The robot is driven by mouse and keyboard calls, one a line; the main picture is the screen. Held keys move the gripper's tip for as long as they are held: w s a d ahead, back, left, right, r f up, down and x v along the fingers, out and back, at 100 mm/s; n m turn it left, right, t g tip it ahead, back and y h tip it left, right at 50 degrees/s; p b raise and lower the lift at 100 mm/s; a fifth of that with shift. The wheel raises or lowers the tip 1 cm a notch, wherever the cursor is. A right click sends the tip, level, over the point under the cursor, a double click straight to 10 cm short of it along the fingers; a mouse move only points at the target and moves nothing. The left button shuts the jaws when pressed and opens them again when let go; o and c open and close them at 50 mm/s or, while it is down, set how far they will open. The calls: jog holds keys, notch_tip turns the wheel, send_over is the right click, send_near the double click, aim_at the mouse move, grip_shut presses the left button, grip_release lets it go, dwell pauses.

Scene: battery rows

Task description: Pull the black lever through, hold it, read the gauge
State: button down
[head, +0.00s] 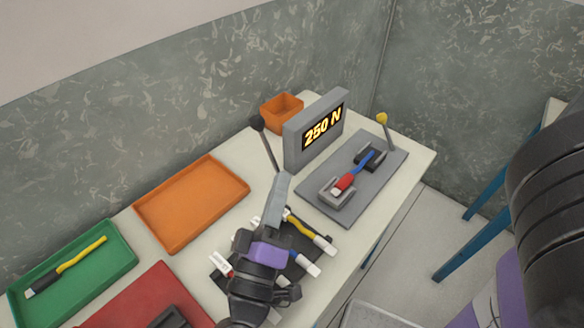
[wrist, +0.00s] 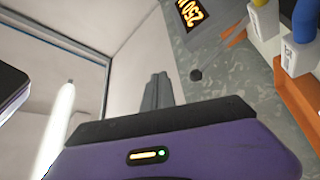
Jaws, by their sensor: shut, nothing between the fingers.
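The black lever (head: 258,123) stands left of the gauge, its rod leaning and its knob up. The gauge (head: 322,131) is a grey box showing 250 N in yellow. In front of it, a red and blue cable (head: 357,172) lies between two clamps on a grey plate (head: 388,166). My gripper (head: 284,178) is shut and empty, its fingertips near the lever's rod in the head view; whether they touch it I cannot tell. In the wrist view, the shut fingers (wrist: 157,90) are apart from the black knob (wrist: 196,74), and the gauge (wrist: 192,12) appears upside down.
A yellow-knobbed lever (head: 383,118) stands at the plate's far right. An orange bin (head: 281,110) is behind the gauge. An orange tray (head: 190,205) is empty; a green tray (head: 110,262) holds a yellow cable. Several cables lie under my wrist. A red tray (head: 135,300) is at front left.

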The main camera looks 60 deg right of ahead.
jog(key=shift+v, duration=1.75)
jog(key=shift+w, duration=0.15)
